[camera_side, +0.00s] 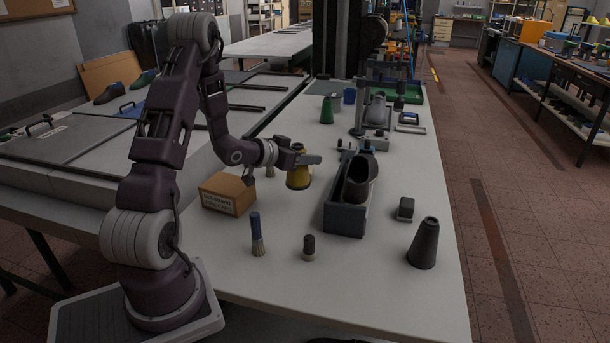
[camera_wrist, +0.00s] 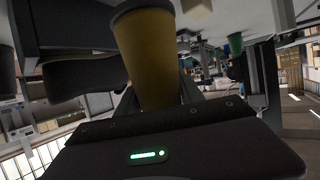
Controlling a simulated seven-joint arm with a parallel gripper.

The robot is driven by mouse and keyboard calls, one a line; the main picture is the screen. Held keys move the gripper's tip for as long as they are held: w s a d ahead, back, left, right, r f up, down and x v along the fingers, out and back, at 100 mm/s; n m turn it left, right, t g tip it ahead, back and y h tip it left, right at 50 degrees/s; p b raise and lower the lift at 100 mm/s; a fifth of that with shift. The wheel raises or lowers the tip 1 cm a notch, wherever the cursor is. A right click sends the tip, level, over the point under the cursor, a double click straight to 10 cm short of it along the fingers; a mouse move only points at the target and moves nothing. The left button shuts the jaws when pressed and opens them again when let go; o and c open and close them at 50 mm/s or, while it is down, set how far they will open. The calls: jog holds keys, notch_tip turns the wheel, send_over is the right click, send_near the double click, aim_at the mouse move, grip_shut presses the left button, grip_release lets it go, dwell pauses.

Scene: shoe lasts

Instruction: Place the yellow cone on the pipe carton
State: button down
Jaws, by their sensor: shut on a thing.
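The yellow cone (camera_side: 298,180) is between the fingers of my gripper (camera_side: 306,160), which is shut on it, near the middle of the table in the side view. The fingers cover its upper part. In the wrist view the yellow cone (camera_wrist: 152,55) fills the upper middle, with a dark band at its wide end. I cannot tell whether its lower end touches the table. The pipe carton (camera_side: 228,194) is a brown box with printed lettering, to the left of the cone. Its top looks bare, and my gripper is to the right of it and higher.
A grey open box (camera_side: 343,218) holding a dark shoe-like form (camera_side: 359,180) stands just right of the cone. A blue-handled brush (camera_side: 257,235), a small dark-topped brush (camera_side: 309,248) and a dark cone (camera_side: 424,243) stand in front. A green cone (camera_side: 327,111) stands farther back.

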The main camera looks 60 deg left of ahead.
jog(key=a+r+n+g+y, duration=0.3)
jog(key=a+r+n+y, duration=0.35)
jog(key=a, duration=0.25)
jog(key=s+a+r+n+g+y, duration=0.3)
jog(key=s+a+r+n+g, duration=0.15)
jog(key=s+a+g, duration=0.2)
jog(key=n+g, duration=0.9)
send_over(220, 180)
notch_tip(220, 180, down, 12)
jog(key=shift+r, duration=0.25)
jog(key=shift+f, duration=0.1)
